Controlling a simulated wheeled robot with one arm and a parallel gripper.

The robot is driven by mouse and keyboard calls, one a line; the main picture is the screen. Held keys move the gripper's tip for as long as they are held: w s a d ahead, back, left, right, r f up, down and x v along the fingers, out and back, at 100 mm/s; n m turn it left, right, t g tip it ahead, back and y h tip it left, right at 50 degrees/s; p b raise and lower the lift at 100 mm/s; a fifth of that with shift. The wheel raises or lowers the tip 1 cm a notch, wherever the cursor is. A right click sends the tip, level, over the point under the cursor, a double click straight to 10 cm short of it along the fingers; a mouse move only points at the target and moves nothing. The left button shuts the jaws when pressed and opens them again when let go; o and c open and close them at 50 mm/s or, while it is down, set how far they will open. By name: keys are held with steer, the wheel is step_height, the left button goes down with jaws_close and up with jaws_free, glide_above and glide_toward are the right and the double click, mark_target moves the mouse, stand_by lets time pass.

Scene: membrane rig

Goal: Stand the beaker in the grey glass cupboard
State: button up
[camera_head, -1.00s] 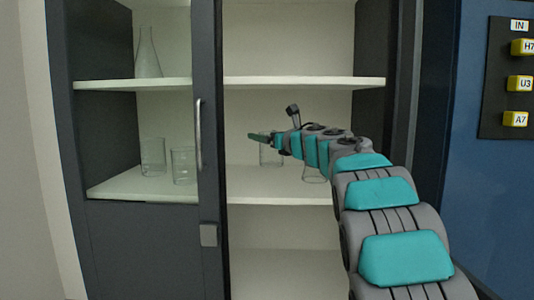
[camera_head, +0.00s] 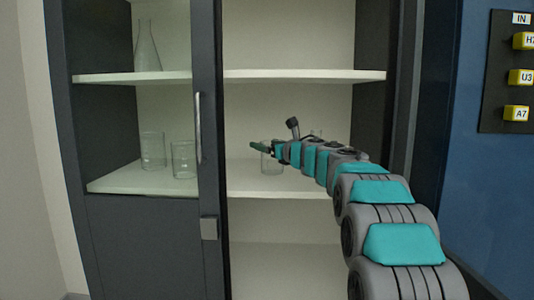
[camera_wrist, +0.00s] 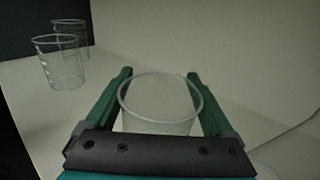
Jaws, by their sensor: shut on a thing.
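The clear glass beaker (camera_wrist: 160,108) is between the two green fingers of my gripper (camera_wrist: 160,88) in the wrist view. My gripper is shut on it, and its round rim faces the camera upright. In the head view the beaker (camera_head: 271,160) shows at the tip of my gripper (camera_head: 262,147), over the middle shelf of the grey glass cupboard (camera_head: 208,185). I cannot tell whether its base touches the shelf. Part of it is hidden behind my gripper.
Two other glass beakers, one nearer (camera_head: 183,159) and one farther (camera_head: 153,150), stand on the same shelf at left, behind the cupboard's glass. A flask (camera_head: 147,47) stands on the upper shelf. A blue panel with yellow labelled blocks (camera_head: 519,77) is at right.

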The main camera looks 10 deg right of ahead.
steer(key=shift+a+f, duration=0.15)
steer(key=shift+f, duration=0.7)
steer(key=shift+w, duration=0.1)
steer(key=shift+w+f, duration=0.1)
steer(key=shift+f, duration=0.15)
steer(key=o, duration=1.1)
steer(key=shift+o, duration=0.2)
